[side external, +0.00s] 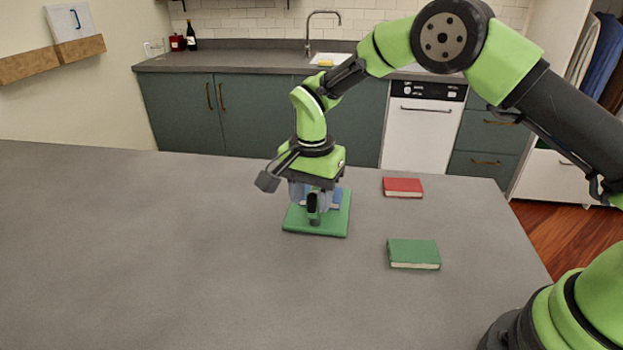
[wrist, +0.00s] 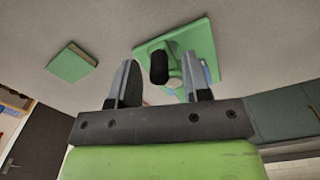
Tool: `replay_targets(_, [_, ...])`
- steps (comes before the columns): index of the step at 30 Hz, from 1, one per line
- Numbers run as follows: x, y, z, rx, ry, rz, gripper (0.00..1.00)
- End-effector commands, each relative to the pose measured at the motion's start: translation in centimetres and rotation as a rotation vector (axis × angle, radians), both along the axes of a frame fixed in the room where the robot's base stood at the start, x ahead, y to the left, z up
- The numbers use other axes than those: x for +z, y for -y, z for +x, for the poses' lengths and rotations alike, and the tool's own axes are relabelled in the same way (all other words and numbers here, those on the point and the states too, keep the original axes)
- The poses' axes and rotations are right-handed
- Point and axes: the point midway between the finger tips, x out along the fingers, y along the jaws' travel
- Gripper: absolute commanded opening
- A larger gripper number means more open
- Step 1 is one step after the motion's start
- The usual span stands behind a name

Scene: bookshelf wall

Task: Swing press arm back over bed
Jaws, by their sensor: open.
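The press has a flat green bed (side external: 335,222) on the grey table. A black rounded handle (side external: 312,203) rises at the bed, with a grey part below it. My gripper (side external: 314,190) points down over the bed with its jaws open. In the wrist view the black handle (wrist: 158,67) shows between the two open fingers (wrist: 160,78), with a gap on each side. I cannot tell whether they touch it. The bed (wrist: 207,40) lies behind, with a pale round part (wrist: 175,83) and a bit of blue by the right finger. The press arm itself is mostly hidden by my gripper.
A red book (side external: 403,187) lies right of the press, and a green book (side external: 414,254) lies nearer the front right. The left half of the table (side external: 130,240) is clear. A kitchen counter (side external: 245,62) with a sink stands behind the table.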

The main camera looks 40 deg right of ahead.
Motion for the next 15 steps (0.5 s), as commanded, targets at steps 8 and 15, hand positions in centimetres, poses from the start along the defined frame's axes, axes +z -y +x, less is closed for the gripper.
replay_targets(8, [5.3,0.0,0.1,0.000,0.008,0.002,0.44])
replay_targets(15, [8.7,0.0,0.1,-0.001,0.006,0.002,0.44])
